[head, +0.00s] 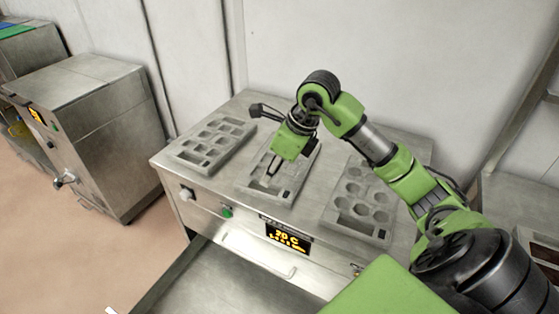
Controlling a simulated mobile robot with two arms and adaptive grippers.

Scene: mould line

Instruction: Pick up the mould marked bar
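Three grey moulds lie on the steel top of a cabinet in the head view. The left mould (213,142) has rows of squarish cavities. The middle mould (252,184) is largely covered by my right gripper, so its cavities are mostly hidden. The right mould (357,203) has round cavities. Each has a small dark label at its near end, too small to read, so I cannot tell which is marked bar. My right gripper (275,165) points down over the middle mould; whether it touches is unclear, as is its finger opening. My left gripper is out of view.
The cabinet (217,214) has a lit display (288,238), knobs and a handle on its front. Below it is a grey flat surface (215,283). Another steel cabinet (108,140) stands at the left, with open floor between. A wall closes off the back.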

